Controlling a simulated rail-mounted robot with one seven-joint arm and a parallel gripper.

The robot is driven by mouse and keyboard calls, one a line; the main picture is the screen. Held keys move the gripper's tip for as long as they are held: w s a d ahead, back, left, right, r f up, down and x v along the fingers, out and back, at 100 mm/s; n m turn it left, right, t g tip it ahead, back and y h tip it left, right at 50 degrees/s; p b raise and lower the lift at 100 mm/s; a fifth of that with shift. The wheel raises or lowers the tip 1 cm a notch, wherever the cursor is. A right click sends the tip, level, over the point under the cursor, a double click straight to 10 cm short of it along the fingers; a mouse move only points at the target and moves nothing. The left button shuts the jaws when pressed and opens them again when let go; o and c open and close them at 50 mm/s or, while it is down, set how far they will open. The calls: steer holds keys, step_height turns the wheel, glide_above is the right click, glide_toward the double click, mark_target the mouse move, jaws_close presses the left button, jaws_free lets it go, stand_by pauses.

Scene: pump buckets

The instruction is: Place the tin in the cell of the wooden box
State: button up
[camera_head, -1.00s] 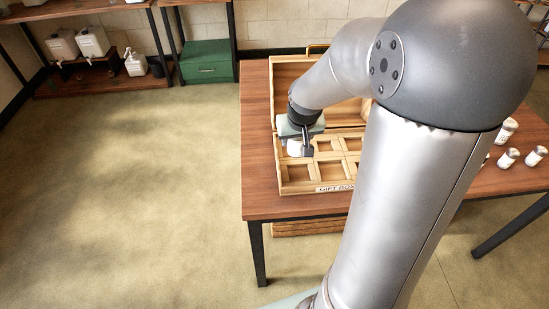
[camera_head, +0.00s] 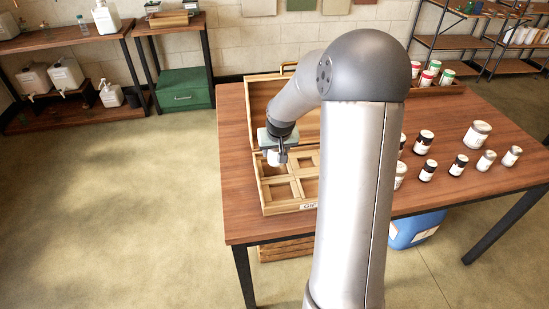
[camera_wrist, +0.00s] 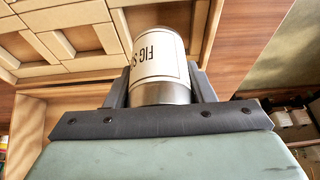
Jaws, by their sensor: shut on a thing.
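The tin, white-labelled with silver metal ends, is held between the two dark fingers of my gripper (camera_wrist: 160,78) and fills the middle of the wrist view (camera_wrist: 158,55). Part of the label reads "FIG S". In the head view my gripper (camera_head: 278,157) is above the back-left part of the wooden box, with a small white part of the tin (camera_head: 272,159) showing below it. The wooden box (camera_head: 289,210) has an open lid and square cells; the front-left cells look empty. My arm hides its right side. Its cell dividers (camera_wrist: 58,44) show at upper left in the wrist view.
The box stands on a brown table (camera_head: 238,190). Several jars and tins stand to the right, including a larger tin (camera_head: 477,133). A tray (camera_head: 440,88) with red- and green-lidded jars is behind them. A blue container (camera_head: 415,232) is below the table.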

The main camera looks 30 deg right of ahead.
mark_target(274, 156)
steer(key=shift+w+f, duration=0.35)
steer(key=shift+f, duration=0.1)
steer(key=shift+w+f, duration=0.15)
steer(key=shift+f, duration=1.45)
steer(key=shift+f+b, duration=0.2)
steer(key=shift+b, duration=0.1)
steer(key=o, duration=1)
steer(key=shift+o, duration=0.2)
steer(key=shift+r+p, duration=0.3)
steer(key=shift+r, duration=0.05)
steer(key=v, duration=1.1)
steer(key=s+a+n+g, duration=0.1)
steer(key=s+a, duration=0.4)
steer(key=s, duration=0.4)
steer(key=s+a+n+g+y, duration=0.1)
steer(key=s+a, duration=0.5)
steer(key=s, duration=0.3)
steer(key=s+a+n+g, duration=0.1)
steer(key=s+a+g, duration=0.1)
steer(key=s+a, duration=0.3)
steer(key=s+r, duration=0.1)
steer(key=s, duration=0.3)
steer(key=shift+a+n, duration=0.2)
steer(key=shift+n, duration=0.1)
